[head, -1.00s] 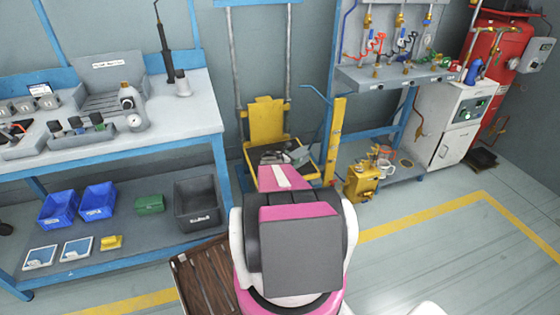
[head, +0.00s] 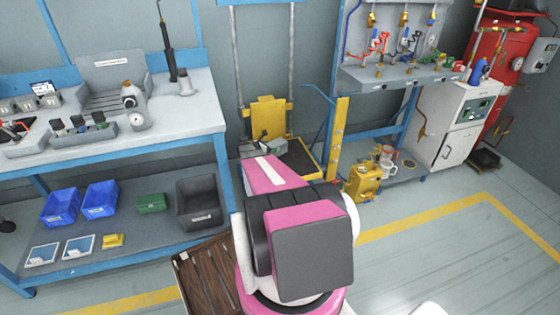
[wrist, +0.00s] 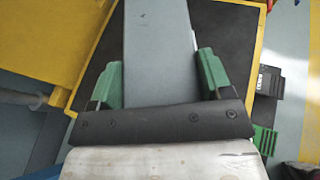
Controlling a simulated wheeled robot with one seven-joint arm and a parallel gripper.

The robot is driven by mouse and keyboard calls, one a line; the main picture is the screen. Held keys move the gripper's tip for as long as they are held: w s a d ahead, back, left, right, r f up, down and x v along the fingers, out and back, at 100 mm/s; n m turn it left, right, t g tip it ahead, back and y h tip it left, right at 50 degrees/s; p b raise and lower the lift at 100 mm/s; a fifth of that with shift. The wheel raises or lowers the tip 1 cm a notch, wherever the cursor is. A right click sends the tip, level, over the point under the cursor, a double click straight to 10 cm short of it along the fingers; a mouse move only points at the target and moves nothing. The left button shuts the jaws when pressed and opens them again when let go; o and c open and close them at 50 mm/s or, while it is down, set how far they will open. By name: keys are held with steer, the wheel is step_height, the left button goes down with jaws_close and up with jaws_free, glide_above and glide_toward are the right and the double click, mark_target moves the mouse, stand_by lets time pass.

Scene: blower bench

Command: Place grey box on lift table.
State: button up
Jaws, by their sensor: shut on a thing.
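My gripper (wrist: 160,78) has green fingers on both sides of the grey box (wrist: 160,35) and is shut on it. In the wrist view the box extends away from the jaws, over the dark platform of the lift table (wrist: 228,25) with its yellow edge. Whether the box touches the platform cannot be told. In the head view the lift table (head: 303,158) stands against the back wall, with a yellow back plate between two grey posts.
A blue workbench (head: 170,125) with bins on its lower shelf stands at the left. A yellow post (head: 339,135) and a yellow pump (head: 363,184) stand right of the lift table. A brown slatted crate (head: 205,275) lies at the front. The floor at the right is clear.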

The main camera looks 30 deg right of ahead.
mark_target(280, 154)
steer(key=s+d+f, duration=0.1)
steer(key=s+d, duration=0.1)
steer(key=s+d+f, duration=0.2)
steer(key=shift+d+f, duration=0.25)
steer(key=shift+f, duration=0.05)
steer(key=shift+s+f, duration=0.1)
steer(key=shift+f, duration=1.9)
steer(key=shift+f, duration=0.1)
steer(key=o, duration=1.4)
steer(key=v, duration=1.2)
